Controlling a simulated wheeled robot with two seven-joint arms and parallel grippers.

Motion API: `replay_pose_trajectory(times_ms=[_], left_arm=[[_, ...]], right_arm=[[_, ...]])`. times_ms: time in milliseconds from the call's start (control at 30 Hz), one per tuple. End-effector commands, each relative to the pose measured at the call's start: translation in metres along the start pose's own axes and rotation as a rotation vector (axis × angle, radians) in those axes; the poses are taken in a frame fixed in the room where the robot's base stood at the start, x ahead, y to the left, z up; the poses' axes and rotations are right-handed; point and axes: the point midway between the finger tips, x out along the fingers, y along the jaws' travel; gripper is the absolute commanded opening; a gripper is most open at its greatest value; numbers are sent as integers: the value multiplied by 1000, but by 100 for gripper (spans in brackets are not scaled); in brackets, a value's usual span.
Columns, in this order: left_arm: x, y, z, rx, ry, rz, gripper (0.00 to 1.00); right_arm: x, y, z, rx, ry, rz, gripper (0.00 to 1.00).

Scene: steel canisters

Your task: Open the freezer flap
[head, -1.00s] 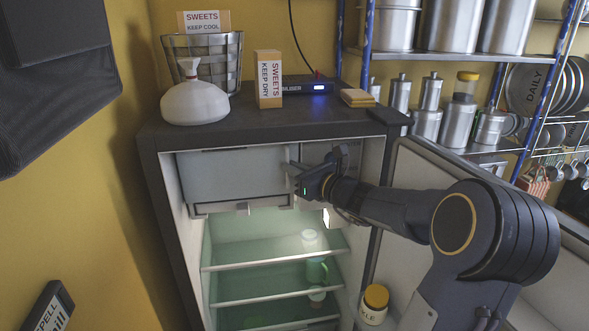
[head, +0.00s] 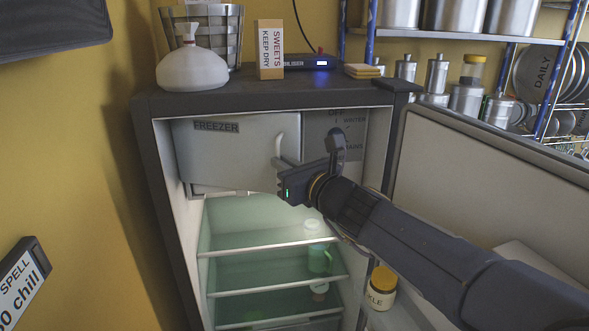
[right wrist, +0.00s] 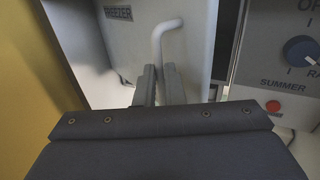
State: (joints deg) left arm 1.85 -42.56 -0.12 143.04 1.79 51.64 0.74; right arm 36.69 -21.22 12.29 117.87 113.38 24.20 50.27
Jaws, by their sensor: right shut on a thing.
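The grey freezer flap (head: 225,160), labelled FREEZER, is at the top left inside the open fridge. Its pale upright handle (head: 280,147) is near the flap's right edge. My right gripper (head: 281,172) is at the handle's lower part, shut on it. In the right wrist view the two fingers (right wrist: 158,74) close around the handle (right wrist: 158,43) from below, in front of the flap (right wrist: 187,60). A narrow gap shows along the flap's right edge there; I cannot tell how far the flap stands out. My left gripper is not in view.
A control panel with a blue knob (right wrist: 299,51) is right of the flap. Glass shelves (head: 270,242) are below. The open fridge door (head: 480,185) is at the right, with a yellow-lidded jar (head: 381,287).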

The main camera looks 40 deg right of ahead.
Motion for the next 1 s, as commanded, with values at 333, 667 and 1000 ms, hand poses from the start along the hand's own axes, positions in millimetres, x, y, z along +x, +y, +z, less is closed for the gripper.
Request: replay_pose_trajectory(times_ms=[333, 667, 1000], left_arm=[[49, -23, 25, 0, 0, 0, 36], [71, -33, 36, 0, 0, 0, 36], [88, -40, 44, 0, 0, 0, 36]], right_arm=[[-31, 96, -7, -5, -7, 19, 0], [-34, 143, -2, -2, -4, 12, 0], [-29, 184, -2, -3, -4, -116, 0]])
